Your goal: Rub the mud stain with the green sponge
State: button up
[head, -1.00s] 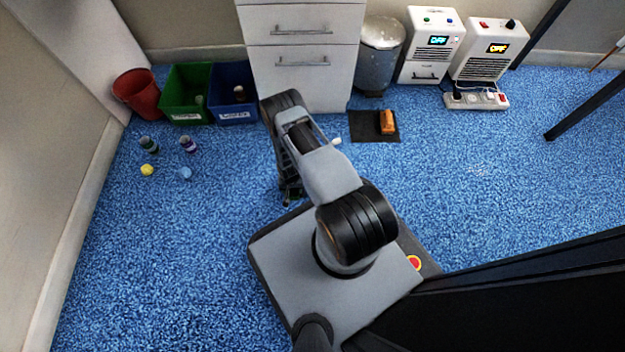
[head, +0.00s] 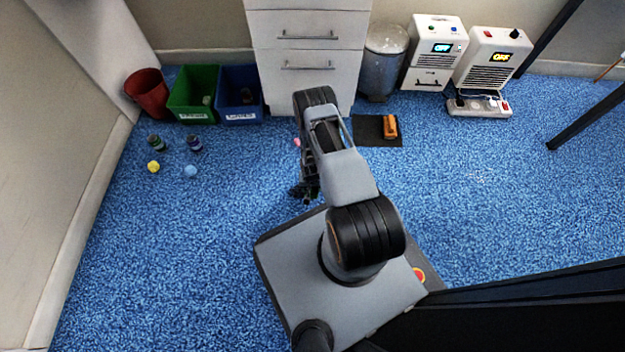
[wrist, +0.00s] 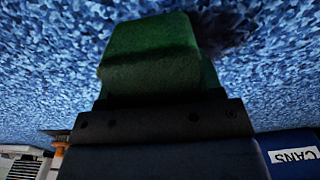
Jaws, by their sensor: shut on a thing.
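The green sponge (wrist: 150,62) fills the upper middle of the wrist view. My gripper (wrist: 155,100) is shut on it and holds it at the blue carpet. A dark patch, which looks like the mud stain (wrist: 232,28), shows beside and partly behind the sponge in the wrist view. The sponge covers part of it, and I cannot tell whether they touch. In the head view my gripper (head: 306,190) is low over the carpet, left of my arm's base. The sponge is not clear there, and the stain does not show.
Red (head: 147,95), green (head: 190,115) and blue (head: 238,115) bins stand at the back left. Small bottles and balls lie before them. A drawer cabinet (head: 308,75) stands behind my arm. A dark mat (head: 368,130) holds an orange object (head: 390,127). Carpet is open at left.

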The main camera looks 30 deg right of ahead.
jog(key=shift+r+p, duration=1.9)
jog(key=shift+r, duration=1)
